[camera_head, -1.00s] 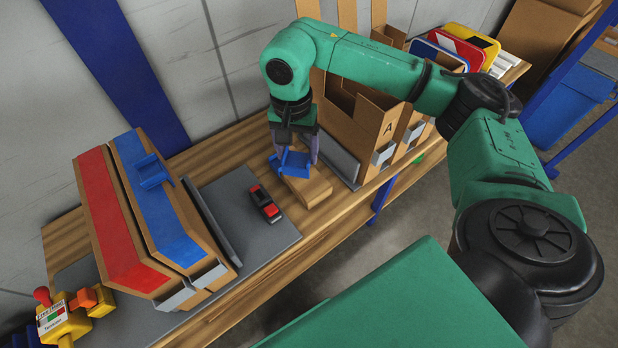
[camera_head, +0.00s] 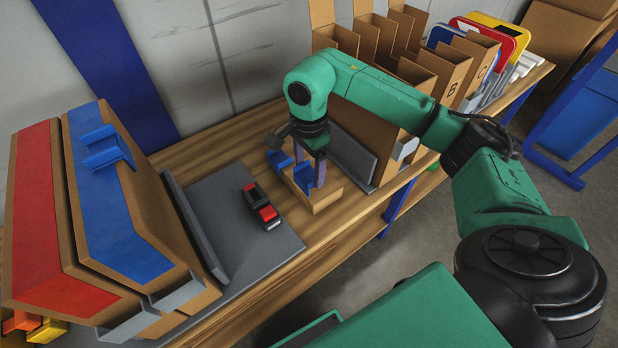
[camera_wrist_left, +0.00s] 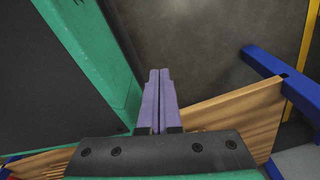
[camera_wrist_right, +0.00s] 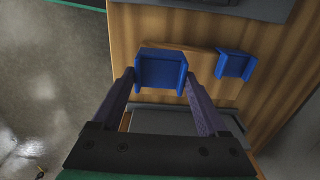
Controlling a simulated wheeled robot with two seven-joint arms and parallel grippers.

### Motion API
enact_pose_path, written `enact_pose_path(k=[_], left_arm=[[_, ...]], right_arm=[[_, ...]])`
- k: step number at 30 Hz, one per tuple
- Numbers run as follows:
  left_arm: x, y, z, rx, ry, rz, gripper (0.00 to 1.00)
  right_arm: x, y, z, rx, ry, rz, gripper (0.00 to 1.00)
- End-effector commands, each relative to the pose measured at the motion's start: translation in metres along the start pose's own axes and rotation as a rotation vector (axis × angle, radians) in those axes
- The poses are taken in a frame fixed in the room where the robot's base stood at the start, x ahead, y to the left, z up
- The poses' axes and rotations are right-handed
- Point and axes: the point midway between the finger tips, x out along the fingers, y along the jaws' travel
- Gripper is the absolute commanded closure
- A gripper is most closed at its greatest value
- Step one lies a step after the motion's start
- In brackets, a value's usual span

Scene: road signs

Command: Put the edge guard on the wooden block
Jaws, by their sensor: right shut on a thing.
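The wooden block (camera_head: 322,200) lies on the bench, partly hidden by my right gripper (camera_head: 303,166). That gripper is shut on a blue edge guard (camera_wrist_right: 161,68), which also shows between its fingers in the head view (camera_head: 304,178). The held guard is at the block; I cannot tell whether they touch. A second blue edge guard (camera_head: 280,160) is at the block's far left end, and it also shows in the right wrist view (camera_wrist_right: 235,64). My left gripper (camera_wrist_left: 159,75) shows only in its wrist view, fingers together with nothing between them.
A grey mat (camera_head: 262,248) with a black and red tool (camera_head: 261,206) lies left of the block. Red-topped (camera_head: 45,215) and blue-topped (camera_head: 118,215) boxes stand further left, another blue guard (camera_head: 107,148) on the latter. Lettered cardboard bins (camera_head: 446,75) stand behind right.

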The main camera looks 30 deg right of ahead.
Motion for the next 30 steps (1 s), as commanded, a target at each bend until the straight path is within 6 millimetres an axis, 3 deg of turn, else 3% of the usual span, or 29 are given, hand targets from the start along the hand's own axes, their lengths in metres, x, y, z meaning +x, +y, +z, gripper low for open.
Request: enact_pose_path(k=[3,6,16,30], left_arm=[[0.002,0.002,0.002,0.001,-0.003,0.003,1.0],[0.002,0.003,0.003,0.001,-0.007,0.005,1.0],[0.004,0.004,0.006,-0.001,-0.017,0.006,1.0],[0.006,0.003,-0.009,-0.012,-0.013,0.005,1.0]], right_arm=[[0.025,0.001,0.0,0.0,0.0,0.006,0.78],[0.035,0.001,0.0,0.0,0.001,0.003,0.78],[0.038,0.0,0.0,-0.001,0.001,0.001,0.78],[0.045,0.0,0.0,-0.001,0.001,0.001,0.78]])
